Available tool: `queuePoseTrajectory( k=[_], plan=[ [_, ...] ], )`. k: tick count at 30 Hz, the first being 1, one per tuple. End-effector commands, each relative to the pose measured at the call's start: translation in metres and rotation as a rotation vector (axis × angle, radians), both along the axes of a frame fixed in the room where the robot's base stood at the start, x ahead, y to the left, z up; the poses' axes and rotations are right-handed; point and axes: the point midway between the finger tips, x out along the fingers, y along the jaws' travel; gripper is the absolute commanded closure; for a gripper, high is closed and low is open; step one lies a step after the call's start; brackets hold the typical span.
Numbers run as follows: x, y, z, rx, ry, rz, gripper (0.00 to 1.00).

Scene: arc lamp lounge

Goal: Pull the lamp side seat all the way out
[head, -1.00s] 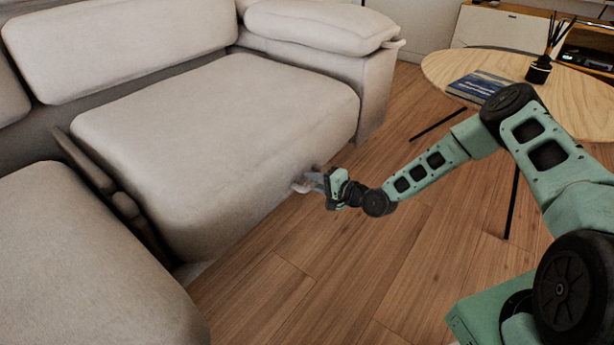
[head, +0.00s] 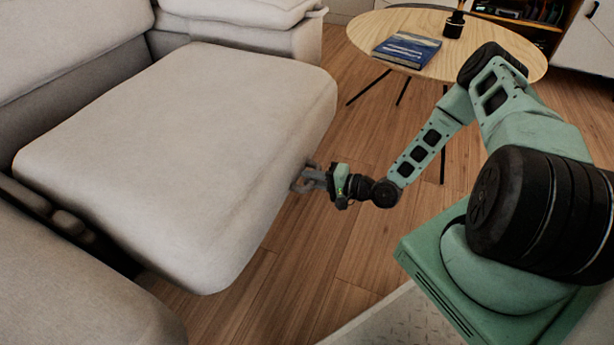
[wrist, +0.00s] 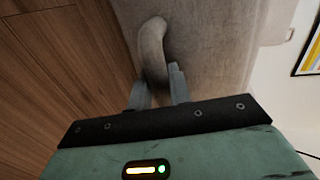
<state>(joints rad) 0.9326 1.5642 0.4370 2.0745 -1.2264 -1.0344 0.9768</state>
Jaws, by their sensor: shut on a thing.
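The seat (head: 180,140) is a wide, pale grey sofa cushion section. Its front projects well past the armrest (head: 250,25) and a gap shows at its left side. In the wrist view my gripper (wrist: 158,88) is shut on a curved pale grey pull handle (wrist: 152,42) that stands against the seat front (wrist: 200,45). The fingers partly hide the handle. No lamp is in view.
A round wooden table (head: 490,55) with a blue book (head: 407,48) and a dark diffuser (head: 454,24) stands at the upper right. A neighbouring seat (head: 70,300) fills the lower left. Bare wood floor (head: 300,245) lies in front of the pulled seat.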

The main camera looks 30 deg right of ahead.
Motion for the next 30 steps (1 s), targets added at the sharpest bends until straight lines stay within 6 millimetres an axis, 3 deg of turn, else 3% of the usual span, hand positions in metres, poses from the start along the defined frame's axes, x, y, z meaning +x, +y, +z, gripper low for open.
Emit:
queuePoseTrajectory(
  k=[6,7,9,20,23,30],
  plan=[
    [-0.005,-0.003,-0.001,-0.004,0.008,0.000,1.00],
    [-0.005,-0.003,-0.001,-0.003,0.009,-0.001,0.74],
    [-0.005,-0.003,-0.001,-0.003,0.009,-0.002,0.60],
    [-0.006,-0.005,0.001,-0.003,0.007,-0.002,0.60],
    [-0.015,-0.012,0.004,-0.003,0.006,-0.003,0.60],
    [-0.056,-0.042,0.016,-0.005,0.007,-0.004,0.60]
  ],
)
